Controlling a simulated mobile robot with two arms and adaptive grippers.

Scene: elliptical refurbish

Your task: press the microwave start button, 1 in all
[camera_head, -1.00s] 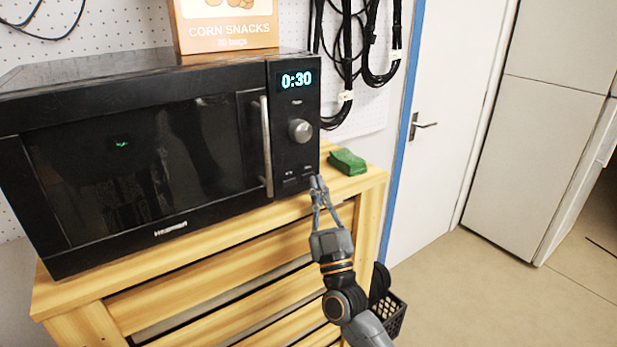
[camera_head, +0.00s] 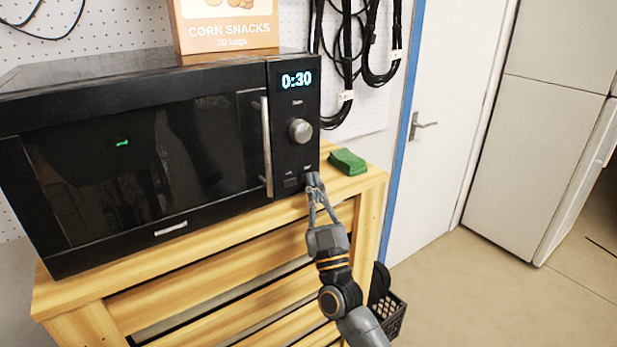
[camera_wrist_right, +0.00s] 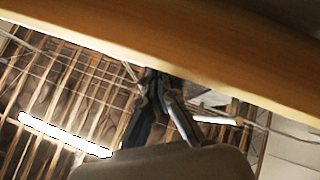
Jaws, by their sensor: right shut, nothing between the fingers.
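The black microwave (camera_head: 150,140) stands on the wooden bench with its door shut, and its display (camera_head: 296,79) reads 0:30. The control panel has a round knob (camera_head: 300,131) and two small buttons low down. My right gripper (camera_head: 314,180) is shut and empty, its fingertips at the panel's lower right. They cover much of the right-hand button (camera_head: 308,168); I cannot tell whether they touch it. In the right wrist view the closed fingers (camera_wrist_right: 158,82) also show, below a wide wooden-coloured band. My left gripper is not in view.
The wooden bench (camera_head: 215,222) has slatted sides. A green sponge (camera_head: 347,161) lies on it right of the microwave. A corn snacks box (camera_head: 226,25) stands on top of the microwave. Black cables hang behind. A dark basket (camera_head: 392,313) is at lower right.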

